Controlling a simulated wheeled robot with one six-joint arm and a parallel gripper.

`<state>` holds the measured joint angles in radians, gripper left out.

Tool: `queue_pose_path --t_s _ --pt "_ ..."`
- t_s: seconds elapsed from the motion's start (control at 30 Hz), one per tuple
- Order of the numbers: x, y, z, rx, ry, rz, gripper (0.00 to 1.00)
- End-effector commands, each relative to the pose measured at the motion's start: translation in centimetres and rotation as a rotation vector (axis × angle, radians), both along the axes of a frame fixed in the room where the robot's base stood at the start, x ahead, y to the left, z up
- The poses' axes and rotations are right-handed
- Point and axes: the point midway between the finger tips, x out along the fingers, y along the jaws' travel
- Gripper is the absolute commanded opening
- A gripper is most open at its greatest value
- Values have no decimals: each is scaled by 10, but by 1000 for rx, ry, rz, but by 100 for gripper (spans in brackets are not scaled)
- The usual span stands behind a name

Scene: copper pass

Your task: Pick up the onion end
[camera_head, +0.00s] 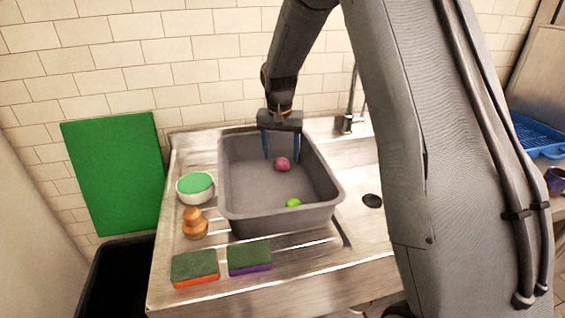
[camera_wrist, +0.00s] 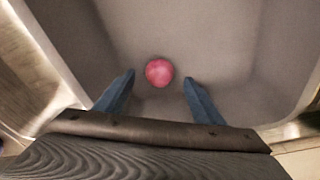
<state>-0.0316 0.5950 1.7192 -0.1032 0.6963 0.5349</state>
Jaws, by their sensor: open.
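A small round pinkish-red thing, which looks like the onion end (camera_head: 282,164), lies on the floor of a grey basin (camera_head: 236,212) in the head view. In the wrist view the onion end (camera_wrist: 159,72) shows just beyond the fingertips, between their lines. My gripper (camera_head: 282,160) points down into the basin with its two blue fingers apart. It is empty. In the wrist view my gripper (camera_wrist: 159,80) has one finger to each side of the onion end, a little short of it. I cannot tell the exact height gap.
A bright green round thing (camera_head: 293,202) lies in the basin's near end. The basin's walls surround my fingers. Left of it stand a white bowl with green contents (camera_head: 196,188) and a wooden-handled brush (camera_head: 194,223). Two sponges (camera_head: 195,267) lie in front. A tap (camera_head: 350,110) stands behind right.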

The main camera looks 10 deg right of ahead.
Motion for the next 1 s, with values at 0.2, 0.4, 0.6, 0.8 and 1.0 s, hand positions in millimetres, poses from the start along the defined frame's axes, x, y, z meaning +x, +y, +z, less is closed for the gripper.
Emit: queue_pose_path --t_s 0.2,0.4,0.6,0.8,1.0 --pt "3 -3 -21 0 0 -2 63" --pt "3 -4 -24 0 -1 -3 63" --pt "3 -4 -24 0 -1 -3 41" --pt "3 -4 -24 0 -1 -3 19" --pt "3 -4 -23 0 -1 -3 18"
